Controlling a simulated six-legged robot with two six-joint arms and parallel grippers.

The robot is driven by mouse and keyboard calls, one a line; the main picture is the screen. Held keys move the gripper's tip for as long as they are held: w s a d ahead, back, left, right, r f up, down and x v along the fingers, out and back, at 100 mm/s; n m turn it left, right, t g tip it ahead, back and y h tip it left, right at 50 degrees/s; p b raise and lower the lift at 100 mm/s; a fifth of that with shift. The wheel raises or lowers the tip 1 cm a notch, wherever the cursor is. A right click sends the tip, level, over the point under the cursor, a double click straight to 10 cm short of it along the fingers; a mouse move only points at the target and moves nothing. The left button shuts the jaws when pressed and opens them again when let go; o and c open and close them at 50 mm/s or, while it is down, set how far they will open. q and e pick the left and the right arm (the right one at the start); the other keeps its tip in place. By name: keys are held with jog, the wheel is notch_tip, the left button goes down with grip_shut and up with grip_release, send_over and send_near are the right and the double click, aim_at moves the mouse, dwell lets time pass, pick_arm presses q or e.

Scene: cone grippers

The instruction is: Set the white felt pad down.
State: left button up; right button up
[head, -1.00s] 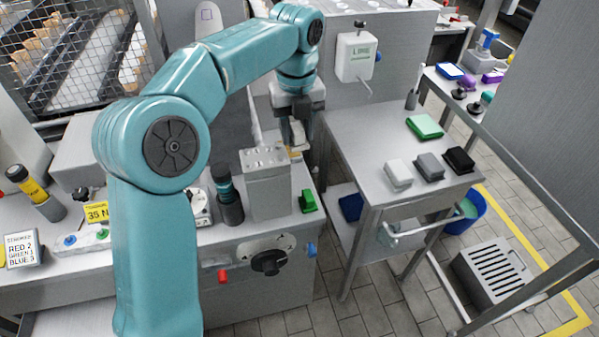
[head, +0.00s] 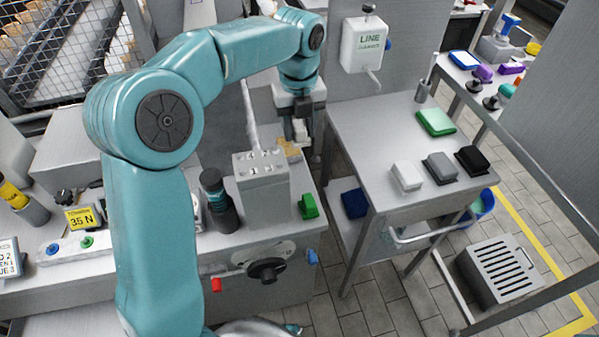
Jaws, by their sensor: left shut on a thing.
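My left gripper (head: 299,138) points down at the back of the bench, behind a grey block with holes in its top. It is shut on a small whitish piece, the white felt pad (head: 300,129), mostly hidden by the fingers. A tan patch (head: 288,147) lies just below and beside the fingertips; I cannot tell whether the pad touches it. My right gripper is not in view.
The grey block (head: 263,183) and a dark cylinder (head: 219,203) stand in front of the gripper. A green piece (head: 309,206) is at the bench edge. Right of a gap, a steel cart (head: 375,140) holds white (head: 407,176), grey (head: 440,168) and black blocks (head: 473,160).

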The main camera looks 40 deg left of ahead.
aim_at(299, 181)
pick_arm(q)
notch_tip(299, 181, down, 15)
jog(key=shift+r+b, duration=0.2)
jog(key=shift+b, duration=0.55)
jog(key=shift+s+r, duration=0.1)
jog(key=shift+f, duration=0.2)
jog(key=o, duration=1)
jog(key=shift+o, duration=0.2)
notch_tip(299, 181, up, 12)
jog(key=shift+r+p, duration=0.25)
jog(key=shift+p, duration=0.55)
